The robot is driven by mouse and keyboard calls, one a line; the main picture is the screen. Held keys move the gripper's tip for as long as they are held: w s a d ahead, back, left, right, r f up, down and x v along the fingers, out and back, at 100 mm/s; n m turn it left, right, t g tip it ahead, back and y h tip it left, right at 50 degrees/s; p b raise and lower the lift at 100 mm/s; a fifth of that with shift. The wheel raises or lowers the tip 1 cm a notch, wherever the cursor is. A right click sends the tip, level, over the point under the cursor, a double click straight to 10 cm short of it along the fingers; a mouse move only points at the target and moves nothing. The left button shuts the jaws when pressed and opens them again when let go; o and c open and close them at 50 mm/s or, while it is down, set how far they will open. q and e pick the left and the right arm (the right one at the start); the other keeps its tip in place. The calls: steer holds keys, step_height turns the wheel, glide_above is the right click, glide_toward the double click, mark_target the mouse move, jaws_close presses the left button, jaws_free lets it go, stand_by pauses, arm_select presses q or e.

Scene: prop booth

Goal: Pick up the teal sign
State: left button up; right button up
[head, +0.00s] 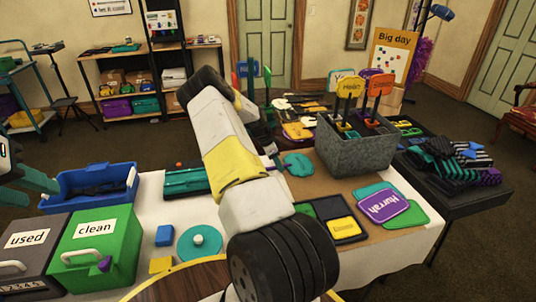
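A teal sign (299,164) with a rounded, wavy outline lies flat on the table, just left of the grey bin. Another teal board (372,189) lies partly under the purple "Hurrah" sign (384,206). My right arm crosses the middle of the view. A dark part by its far side (262,138), near the first teal sign, may belong to my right gripper, but the arm hides most of it and I cannot tell its state. My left gripper (30,187) is at the left edge, fingers apart and empty, far from the signs.
The grey bin (357,151) holds upright stick signs. A blue crate (90,199), a green "clean" box (112,247) and a grey "used" box (32,250) stand at left. A teal round lid (199,243) lies near the front. Dark folded cloths (446,164) are at right.

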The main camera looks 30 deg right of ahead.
jaws_close()
